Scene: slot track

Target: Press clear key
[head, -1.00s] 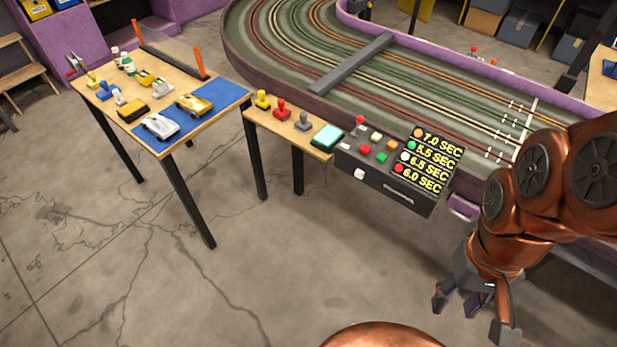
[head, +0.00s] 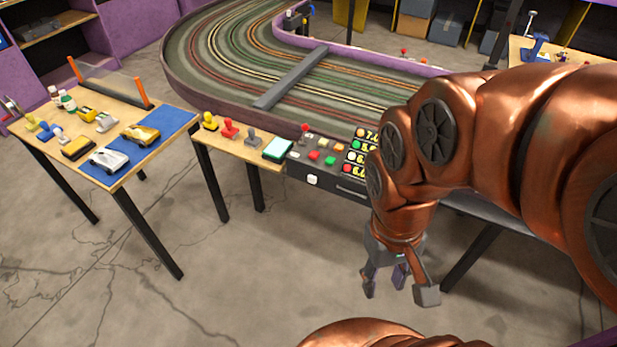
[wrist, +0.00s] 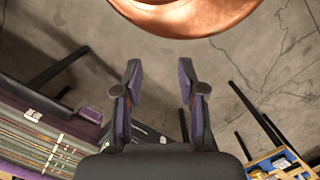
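The dark control box (head: 338,187) stands at the right end of the narrow wooden table. Its top has a red key (head: 314,156), a green key (head: 330,160), pale and orange keys and a red knob (head: 304,128). A white key (head: 312,180) is on its front face. No key label is readable, so I cannot tell which one is clear. My arm hides part of the yellow-lettered time display (head: 360,157). My gripper (head: 396,284) is below and right of the box, apart from it. In the wrist view, its fingers (wrist: 160,78) are spread and empty over the floor.
Red, yellow and grey stamp-like handles and a teal-topped pad (head: 278,148) sit left of the box. The slot track (head: 215,65) runs behind. A table with toy cars (head: 110,160) stands at left. The floor in front is clear.

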